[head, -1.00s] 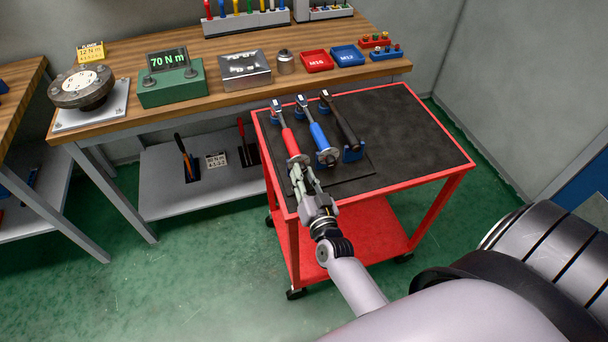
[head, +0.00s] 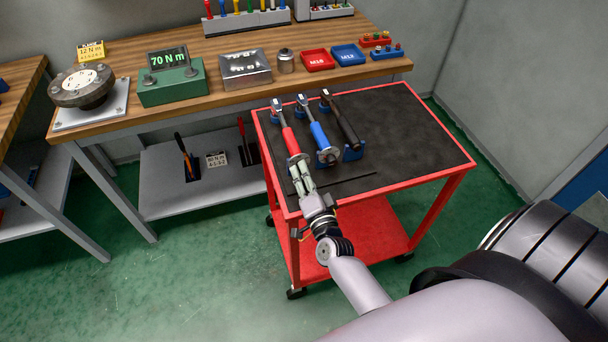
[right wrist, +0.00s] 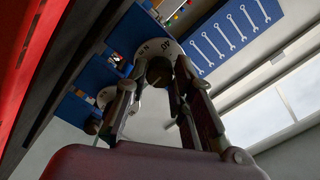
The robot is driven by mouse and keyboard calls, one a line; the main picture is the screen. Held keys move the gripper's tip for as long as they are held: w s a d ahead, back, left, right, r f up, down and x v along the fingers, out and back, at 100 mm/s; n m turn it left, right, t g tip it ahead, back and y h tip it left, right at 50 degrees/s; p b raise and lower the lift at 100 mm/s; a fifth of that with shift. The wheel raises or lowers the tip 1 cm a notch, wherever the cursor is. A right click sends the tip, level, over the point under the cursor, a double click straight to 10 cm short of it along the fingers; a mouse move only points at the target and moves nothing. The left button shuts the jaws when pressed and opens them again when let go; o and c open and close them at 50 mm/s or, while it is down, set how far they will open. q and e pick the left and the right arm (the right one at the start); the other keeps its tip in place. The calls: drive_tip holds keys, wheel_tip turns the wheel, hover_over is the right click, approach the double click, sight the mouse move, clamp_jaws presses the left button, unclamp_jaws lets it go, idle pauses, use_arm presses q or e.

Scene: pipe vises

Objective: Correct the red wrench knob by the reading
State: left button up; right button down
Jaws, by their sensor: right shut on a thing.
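The red torque wrench (head: 288,138) lies on the cart's dark top, its handle end towards me. Its round end knob (head: 294,158) carries a pale disc. My right gripper (head: 299,166) is at this knob and shut on it. In the right wrist view the fingers (right wrist: 158,76) close around the dark knob end, below the pale disc (right wrist: 140,36) with dark markings, partly hidden by the fingers. The green tester (head: 171,82) on the bench shows 70 N m. My left gripper is not in view.
A blue wrench (head: 318,135) and a black wrench (head: 342,122) lie close to the right of the red one, in blue holders. The red cart's (head: 432,177) right side is clear.

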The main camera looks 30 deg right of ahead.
idle(0.4)
drive_tip(key=c, duration=1.3)
unclamp_jaws()
drive_tip(key=shift+c, duration=0.2)
drive_tip(key=v, duration=1.2)
